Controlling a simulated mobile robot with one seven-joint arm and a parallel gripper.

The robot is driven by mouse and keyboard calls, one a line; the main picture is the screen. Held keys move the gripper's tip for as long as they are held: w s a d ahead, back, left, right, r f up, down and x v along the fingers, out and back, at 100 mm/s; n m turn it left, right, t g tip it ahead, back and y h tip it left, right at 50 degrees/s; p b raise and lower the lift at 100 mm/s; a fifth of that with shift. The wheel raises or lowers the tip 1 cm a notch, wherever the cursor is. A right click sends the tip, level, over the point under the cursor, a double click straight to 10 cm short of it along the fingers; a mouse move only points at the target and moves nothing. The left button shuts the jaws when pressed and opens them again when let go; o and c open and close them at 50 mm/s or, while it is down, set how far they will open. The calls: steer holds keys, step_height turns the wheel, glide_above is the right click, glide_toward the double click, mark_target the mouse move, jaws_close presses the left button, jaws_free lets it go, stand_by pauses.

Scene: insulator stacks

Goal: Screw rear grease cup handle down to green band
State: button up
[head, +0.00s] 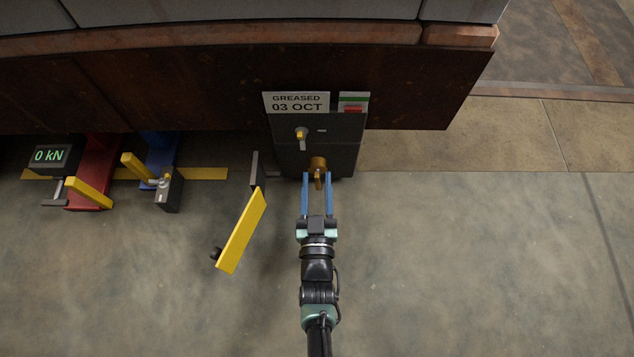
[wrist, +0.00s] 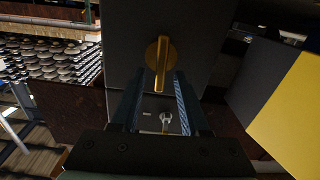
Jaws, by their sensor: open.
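A brass grease cup (head: 318,162) with a narrow yellow handle (head: 319,180) sits on the lower part of a dark box under the brown beam. In the wrist view it is a round brass cap (wrist: 153,50) with its bar handle (wrist: 161,75) pointing down the picture. My gripper (head: 317,178) is open, its two blue fingers on either side of the handle. In the wrist view the open fingers (wrist: 160,82) flank the handle's end; contact cannot be told. No green band is discernible on the cup.
A "GREASED 03 OCT" plate (head: 297,103) and a green-white-red card (head: 353,102) top the dark box (head: 345,140). A yellow panel (head: 241,232) stands close left; a "0 kN" display (head: 49,156) is farther left. Floor is clear right.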

steer(key=shift+c, duration=0.3)
jaws_close()
